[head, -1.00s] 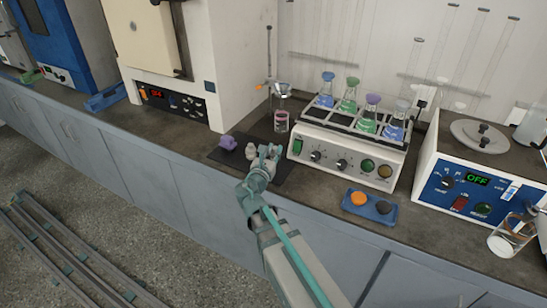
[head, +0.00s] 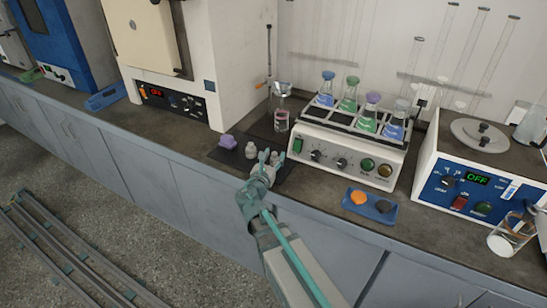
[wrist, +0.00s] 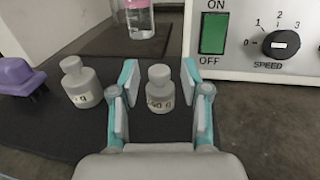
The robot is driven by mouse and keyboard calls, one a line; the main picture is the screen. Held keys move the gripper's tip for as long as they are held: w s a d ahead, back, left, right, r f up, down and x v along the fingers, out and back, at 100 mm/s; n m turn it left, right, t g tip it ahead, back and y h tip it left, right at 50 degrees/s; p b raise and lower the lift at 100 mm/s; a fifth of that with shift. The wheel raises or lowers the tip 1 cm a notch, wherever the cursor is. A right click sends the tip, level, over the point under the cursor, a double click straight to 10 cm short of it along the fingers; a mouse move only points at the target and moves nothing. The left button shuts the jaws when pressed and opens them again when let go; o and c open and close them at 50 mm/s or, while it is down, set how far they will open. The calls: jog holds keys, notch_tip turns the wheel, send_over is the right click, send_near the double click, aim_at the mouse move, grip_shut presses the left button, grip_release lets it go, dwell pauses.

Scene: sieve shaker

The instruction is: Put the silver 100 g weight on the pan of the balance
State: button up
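Two silver weights stand upright on a dark mat (wrist: 60,135). The left weight (wrist: 80,82) shows a label ending in "g", the rest turned out of sight. The other weight (wrist: 159,88) stands between my gripper's fingers, its label too blurred to read surely. My gripper (wrist: 159,75) is open, with a gap on both sides of that weight. In the head view my gripper (head: 268,162) is low over the mat's front, and the left weight (head: 250,150) shows beside it. I cannot tell which weight is 100 g. I cannot make out a balance.
A purple object (head: 228,142) lies on the mat's left. Further right is a blue-fronted device (head: 470,190) reading OFF.

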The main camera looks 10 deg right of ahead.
jog(key=shift+s, duration=0.1)
jog(key=v, duration=0.9)
jog(key=shift+a+f, duration=0.1)
jog(key=shift+a, duration=0.1)
jog(key=shift+o, duration=0.3)
jog(key=shift+s+a+f+p, duration=0.15)
jog(key=shift+s+a+p, duration=0.15)
jog(key=shift+s+p, duration=0.2)
jog(key=shift+o, duration=1.3)
jog(key=shift+s+a+f, duration=0.1)
jog(key=shift+s, duration=0.05)
